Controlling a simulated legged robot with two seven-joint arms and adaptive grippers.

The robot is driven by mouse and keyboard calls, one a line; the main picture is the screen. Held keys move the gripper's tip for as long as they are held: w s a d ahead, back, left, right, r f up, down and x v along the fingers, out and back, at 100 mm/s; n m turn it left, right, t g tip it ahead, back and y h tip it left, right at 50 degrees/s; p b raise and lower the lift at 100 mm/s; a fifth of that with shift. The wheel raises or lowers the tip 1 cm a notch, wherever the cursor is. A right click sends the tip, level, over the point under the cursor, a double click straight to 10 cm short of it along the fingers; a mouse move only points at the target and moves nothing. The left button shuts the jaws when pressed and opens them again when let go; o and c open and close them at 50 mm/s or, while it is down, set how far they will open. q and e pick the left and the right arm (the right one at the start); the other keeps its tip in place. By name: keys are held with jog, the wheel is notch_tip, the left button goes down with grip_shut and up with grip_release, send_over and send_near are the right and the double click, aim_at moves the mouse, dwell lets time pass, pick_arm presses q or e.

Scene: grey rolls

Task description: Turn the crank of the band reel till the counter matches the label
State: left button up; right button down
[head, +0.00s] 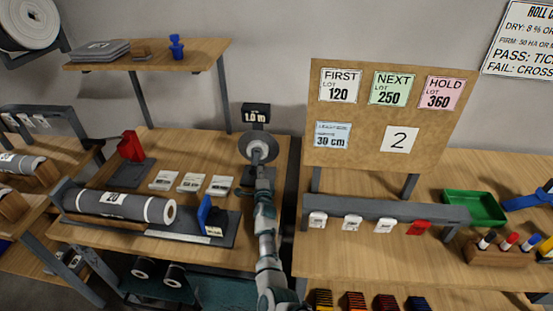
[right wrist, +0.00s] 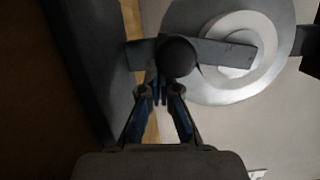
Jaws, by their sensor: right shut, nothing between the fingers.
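The band reel (head: 258,146) is a grey disc with a pale centre at the back of the middle bench. Its counter (head: 256,114) above it reads 1.0 m. In the right wrist view the reel (right wrist: 270,80) shows pale and ringed, with a dark crank bar (right wrist: 225,52) across it and a round black crank knob (right wrist: 178,56) at the bar's left part. My right gripper (right wrist: 160,92) is shut and empty, its tips just below the knob in the picture; contact cannot be told. In the head view my right gripper (head: 262,174) is just below the reel. My left gripper is out of view.
A grey roll (head: 115,205) lies on the bench left of my arm. White tags (head: 191,182) lie between. A green tray (head: 474,206) stands right.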

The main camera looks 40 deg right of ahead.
aim_at(252, 172)
jog(key=shift+w+a+r, duration=0.1)
jog(key=shift+w+a, duration=0.15)
jog(key=shift+a, duration=0.2)
jog(key=shift+w+a+r, duration=0.1)
jog(key=shift+w+a, duration=0.15)
jog(key=shift+a, duration=0.2)
jog(key=shift+w+a+m, duration=0.3)
jog(key=shift+a+m, duration=0.15)
jog(key=shift+m, duration=0.05)
jog(key=shift+w+r+b, duration=0.1)
jog(key=shift+w+b, duration=0.15)
jog(key=shift+b, duration=0.05)
jog(key=shift+w+d, duration=0.2)
jog(key=shift+d, duration=0.05)
jog(key=shift+a, duration=0.35)
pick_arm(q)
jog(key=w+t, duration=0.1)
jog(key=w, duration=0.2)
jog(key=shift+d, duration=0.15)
pick_arm(e)
jog(key=shift+a, duration=0.1)
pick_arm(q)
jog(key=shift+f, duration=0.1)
pick_arm(e)
jog(key=shift+r, duration=0.1)
